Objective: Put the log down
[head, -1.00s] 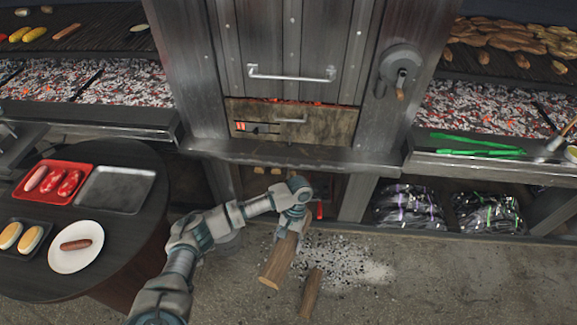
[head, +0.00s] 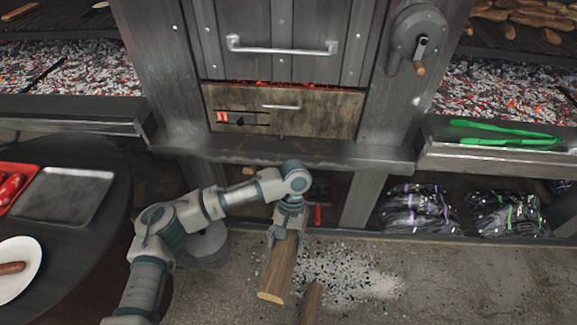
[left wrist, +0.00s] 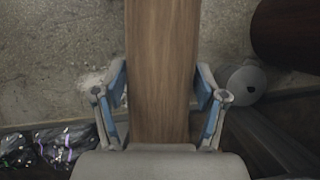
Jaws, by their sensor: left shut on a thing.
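A brown split log (head: 280,268) hangs from my left gripper (head: 287,236) in the head view, its pale cut end toward me. In the left wrist view the log (left wrist: 162,70) runs up between the two blue-padded fingers of the gripper (left wrist: 162,98), which is shut on it. The log is over the concrete floor in front of the grill; I cannot tell if its lower end touches the floor. A second log (head: 311,302) is on the floor just right of it, cut off by the lower edge of the head view. My right gripper is not in view.
Grey ash and dark bits (head: 345,275) are scattered on the floor to the right. Bagged charcoal (head: 418,208) sits under the right grill. A round dark table (head: 85,200) stands at left, with a grey metal bucket (head: 208,245) between it and the log.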

